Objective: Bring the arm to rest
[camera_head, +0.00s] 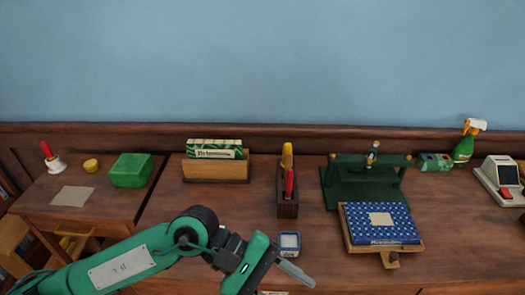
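My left arm is green with black joints and comes in from the lower left. Its gripper (296,273) is in front of the desk (180,240), low in the picture, just below a small blue-and-white box (289,241). A grey finger points to the lower right, and nothing shows in its grip. I cannot make out the gap between the fingers. My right gripper is not in view.
A pen holder (288,207), a card box (216,171), a green press (364,181) and a blue starred book (381,223) on a wooden stand occupy the desk. A green box (130,169) and a hand bell (52,160) stand left. A spray bottle (465,148) stands right.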

